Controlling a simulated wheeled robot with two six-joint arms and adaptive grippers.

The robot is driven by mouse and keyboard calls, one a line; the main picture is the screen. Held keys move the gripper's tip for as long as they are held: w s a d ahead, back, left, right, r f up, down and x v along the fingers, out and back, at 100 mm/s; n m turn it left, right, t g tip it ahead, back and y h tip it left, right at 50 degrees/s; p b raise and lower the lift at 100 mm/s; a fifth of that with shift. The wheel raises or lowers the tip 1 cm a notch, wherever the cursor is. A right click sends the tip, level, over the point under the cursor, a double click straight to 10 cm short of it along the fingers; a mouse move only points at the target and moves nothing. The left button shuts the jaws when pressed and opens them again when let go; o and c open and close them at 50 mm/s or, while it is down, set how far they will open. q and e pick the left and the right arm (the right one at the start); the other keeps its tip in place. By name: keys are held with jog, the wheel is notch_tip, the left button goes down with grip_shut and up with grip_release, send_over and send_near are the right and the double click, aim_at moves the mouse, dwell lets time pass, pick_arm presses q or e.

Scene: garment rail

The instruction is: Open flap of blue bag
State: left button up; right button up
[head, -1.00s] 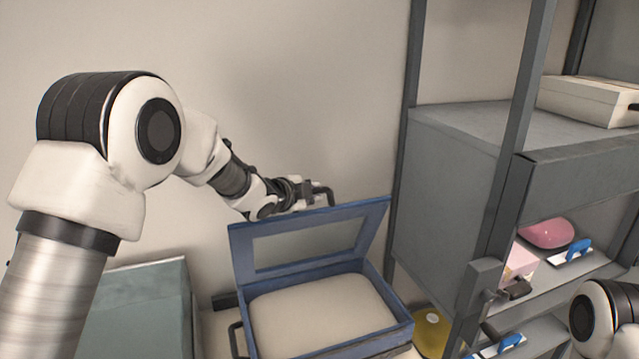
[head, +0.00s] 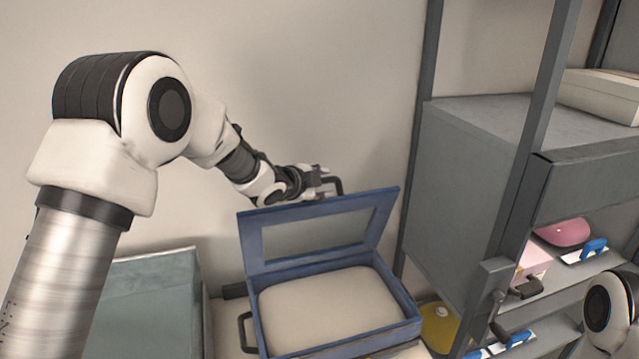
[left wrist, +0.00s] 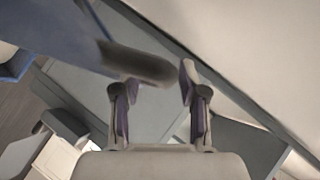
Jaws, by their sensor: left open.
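The blue bag (head: 256,313) is a box-shaped case with a pale padded inside. Its flap (head: 255,250), a blue frame around a grey panel, stands raised and leans back toward the wall. A dark handle (head: 338,182) shows at the flap's top edge. My left gripper (head: 322,182) is behind the flap's top edge, beside this handle. In the left wrist view its two fingers (left wrist: 158,76) are apart, and the dark handle end (left wrist: 138,63) lies across in front of them; I cannot tell whether they touch. My right gripper is out of view; only part of my right arm shows.
A grey shelf unit (head: 464,190) stands right of the bag, holding a white case (head: 600,92) and a pink object (head: 562,232). A grey-green box (head: 150,300) is left of the bag. A yellow item (head: 438,325) sits close to the bag's right. The wall is behind.

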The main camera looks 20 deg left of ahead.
pick_arm(q)
jog(key=v, duration=1.2)
